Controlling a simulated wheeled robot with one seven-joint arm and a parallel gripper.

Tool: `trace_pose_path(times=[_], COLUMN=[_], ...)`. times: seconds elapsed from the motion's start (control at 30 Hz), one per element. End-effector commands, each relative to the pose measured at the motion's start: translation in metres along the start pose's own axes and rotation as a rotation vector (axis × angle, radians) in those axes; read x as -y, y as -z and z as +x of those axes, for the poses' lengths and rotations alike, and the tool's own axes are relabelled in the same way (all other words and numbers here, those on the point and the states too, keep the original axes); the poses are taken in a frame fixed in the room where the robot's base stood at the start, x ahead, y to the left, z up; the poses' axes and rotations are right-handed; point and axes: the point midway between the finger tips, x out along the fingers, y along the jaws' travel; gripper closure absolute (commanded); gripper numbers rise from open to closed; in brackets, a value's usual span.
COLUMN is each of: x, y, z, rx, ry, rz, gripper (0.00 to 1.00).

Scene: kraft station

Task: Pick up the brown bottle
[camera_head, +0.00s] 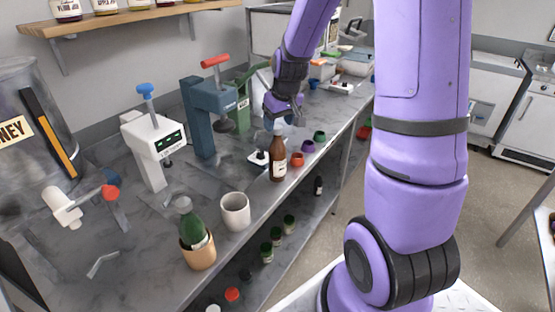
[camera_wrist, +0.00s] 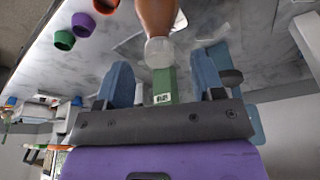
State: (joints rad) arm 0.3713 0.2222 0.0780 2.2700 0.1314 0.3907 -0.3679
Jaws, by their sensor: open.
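The brown bottle (camera_head: 278,160) stands upright on the grey bench, with a pale label and a clear whitish cap. My gripper (camera_head: 284,118) is just above and behind its cap in the head view. In the wrist view the brown bottle (camera_wrist: 157,14) comes in from the top edge, cap toward me. My gripper (camera_wrist: 165,75) shows there with its two blue fingers apart, open and empty. The cap lies near the gap between the fingertips; I cannot tell whether it is between them.
Orange (camera_head: 297,159), purple (camera_head: 308,146) and green (camera_head: 319,136) cups stand right of the bottle near the bench edge. A blue-grey press (camera_head: 198,120) and a green press (camera_head: 242,105) stand to the left.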

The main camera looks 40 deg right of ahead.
Motion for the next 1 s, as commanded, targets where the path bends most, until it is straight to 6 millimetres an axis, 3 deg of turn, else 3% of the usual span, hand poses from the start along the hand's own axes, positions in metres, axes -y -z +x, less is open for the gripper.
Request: trace_pose_path(times=[0.4, 0.7, 1.0], x=[-0.001, -0.001, -0.001], y=[-0.005, -0.004, -0.004], z=[0.047, 0.051, 0.050], rx=[0.002, 0.000, 0.000], ry=[0.001, 0.000, 0.000], rz=[0.000, 0.000, 0.000], gripper=[0.38, 0.38, 1.00])
